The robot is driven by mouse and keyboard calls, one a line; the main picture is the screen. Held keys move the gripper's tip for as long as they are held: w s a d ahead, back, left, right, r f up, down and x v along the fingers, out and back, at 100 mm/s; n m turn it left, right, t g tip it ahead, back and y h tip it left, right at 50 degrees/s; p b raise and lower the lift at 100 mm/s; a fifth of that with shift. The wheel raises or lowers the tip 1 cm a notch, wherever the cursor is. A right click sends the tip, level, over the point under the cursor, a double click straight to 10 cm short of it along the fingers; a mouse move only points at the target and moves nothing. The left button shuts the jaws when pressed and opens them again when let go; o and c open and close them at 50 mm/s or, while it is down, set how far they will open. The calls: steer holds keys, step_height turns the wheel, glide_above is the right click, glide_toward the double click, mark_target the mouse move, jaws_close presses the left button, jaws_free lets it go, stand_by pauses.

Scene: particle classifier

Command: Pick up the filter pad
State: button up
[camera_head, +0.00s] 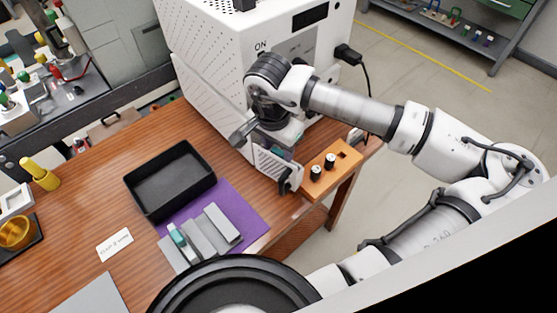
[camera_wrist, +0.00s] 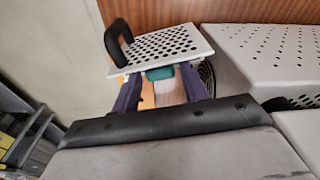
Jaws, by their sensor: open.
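My gripper (camera_wrist: 163,80) points down at the white machine's pulled-out part, behind a perforated white front plate (camera_wrist: 165,45) with a black handle (camera_wrist: 118,42). Its two dark fingers are apart, one on each side of a teal piece (camera_wrist: 160,73) and a pale flat surface (camera_wrist: 168,92). I cannot tell which of these, if either, is the filter pad, nor whether the fingers touch it. In the head view my gripper (camera_head: 280,150) is low beside the machine (camera_head: 225,60), just behind the perforated plate (camera_head: 276,172), and my wrist hides much of it.
An orange-brown block (camera_head: 335,163) with black knobs is right of the plate. A black tray (camera_head: 170,180) and a purple mat (camera_head: 255,220) with grey blocks and a teal-and-white piece (camera_head: 180,238) lie on the wooden table (camera_head: 90,180). A black cable hangs right of the machine.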

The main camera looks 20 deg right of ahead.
steer(key=shift+f, duration=0.3)
jaws_close()
steer(key=shift+r, duration=0.1)
